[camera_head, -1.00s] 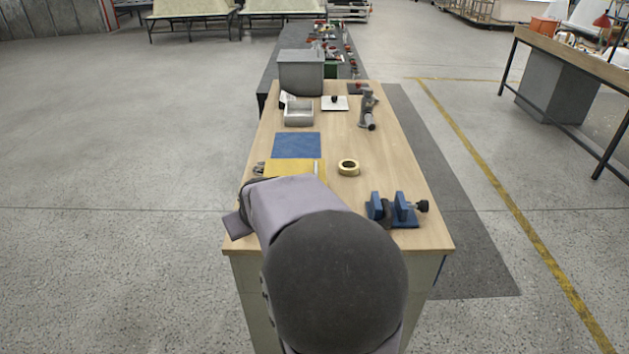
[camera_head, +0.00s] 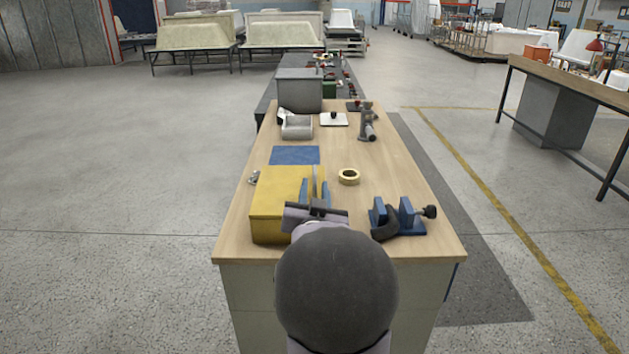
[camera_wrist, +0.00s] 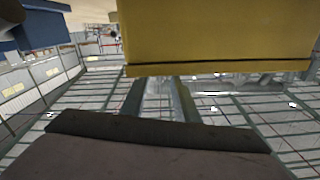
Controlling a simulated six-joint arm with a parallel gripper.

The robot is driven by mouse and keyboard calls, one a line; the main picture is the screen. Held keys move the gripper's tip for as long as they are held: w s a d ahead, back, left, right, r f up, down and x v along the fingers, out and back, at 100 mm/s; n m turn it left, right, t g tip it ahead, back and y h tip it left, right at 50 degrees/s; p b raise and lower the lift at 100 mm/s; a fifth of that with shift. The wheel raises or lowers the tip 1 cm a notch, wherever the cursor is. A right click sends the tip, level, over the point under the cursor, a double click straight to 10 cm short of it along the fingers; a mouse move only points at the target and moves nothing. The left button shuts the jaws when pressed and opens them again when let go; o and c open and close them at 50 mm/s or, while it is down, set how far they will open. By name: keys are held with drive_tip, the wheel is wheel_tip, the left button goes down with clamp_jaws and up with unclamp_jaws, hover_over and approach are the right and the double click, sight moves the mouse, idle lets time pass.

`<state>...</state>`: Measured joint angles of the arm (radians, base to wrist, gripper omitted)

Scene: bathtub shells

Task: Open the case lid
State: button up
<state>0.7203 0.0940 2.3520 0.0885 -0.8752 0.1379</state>
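The yellow case (camera_head: 275,190) stands on the near left of the workbench. Its top looks flat and closed in the head view. In the wrist view the case (camera_wrist: 215,35) fills the upper part, with a dark seam along its lower edge. My gripper (camera_head: 314,186) is at the right part of the case, its two blue fingers apart. A thin grey upright strip (camera_head: 315,175) shows between or behind them. I cannot tell whether the fingers touch the case. My arm hides part of the case's near side.
A blue vise (camera_head: 398,217) stands right of the case, and a tape roll (camera_head: 349,177) lies behind it. A blue mat (camera_head: 295,155), a grey bin (camera_head: 300,92) and a grey clamp-like tool (camera_head: 366,122) are farther back.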

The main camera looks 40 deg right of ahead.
sight(315, 168)
drive_tip(key=shift+p+x, duration=0.8)
drive_tip(key=shift+x, duration=2.9)
clamp_jaws()
